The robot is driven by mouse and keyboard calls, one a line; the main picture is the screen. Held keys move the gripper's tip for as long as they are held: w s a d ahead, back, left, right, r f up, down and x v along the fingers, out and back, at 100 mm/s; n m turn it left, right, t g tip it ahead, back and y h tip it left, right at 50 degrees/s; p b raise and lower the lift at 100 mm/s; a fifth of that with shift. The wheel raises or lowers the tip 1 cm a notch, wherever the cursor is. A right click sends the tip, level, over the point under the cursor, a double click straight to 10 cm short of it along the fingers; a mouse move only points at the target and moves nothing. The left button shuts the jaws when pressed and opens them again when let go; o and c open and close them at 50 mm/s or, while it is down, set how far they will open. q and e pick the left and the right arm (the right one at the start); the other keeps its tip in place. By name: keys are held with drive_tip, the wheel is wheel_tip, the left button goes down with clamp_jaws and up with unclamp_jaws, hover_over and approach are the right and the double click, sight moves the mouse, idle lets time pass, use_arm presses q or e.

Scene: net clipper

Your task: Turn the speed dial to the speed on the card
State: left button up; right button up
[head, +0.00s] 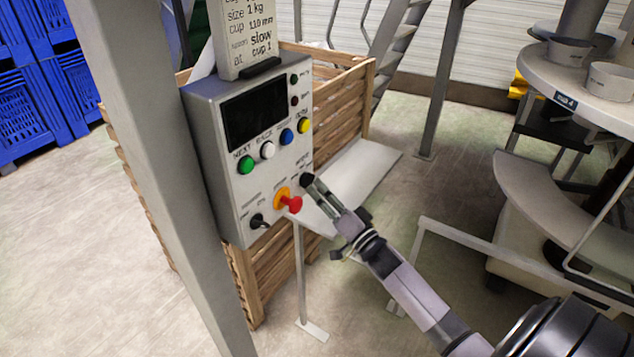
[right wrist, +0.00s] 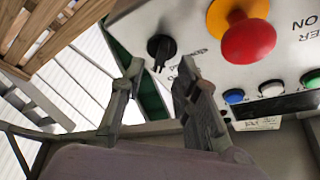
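The speed dial is a black knob (right wrist: 161,47) on the grey control box (head: 212,165), right of the red mushroom button in the head view. Its printed labels are too blurred to read. In the head view the dial (head: 306,180) shows at my right gripper's tips. My right gripper (head: 316,189) is open, its two fingers apart on either side of the dial's line in the right wrist view (right wrist: 161,80). I cannot tell whether they touch it. The card (head: 247,38) above the box reads "1 kg", "110 mm", "slow" and "at cup 1". My left gripper is out of view.
The red mushroom button (head: 292,204) on its yellow base sits close to the dial. A black switch (head: 258,221) and green (head: 246,165), white, blue and yellow buttons share the panel. A grey post (head: 150,150) stands left; a wooden crate (head: 345,100) is behind.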

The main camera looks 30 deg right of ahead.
sight(308, 181)
drive_tip(key=shift+x, duration=1.2)
drive_tip(key=shift+c, duration=0.4)
clamp_jaws()
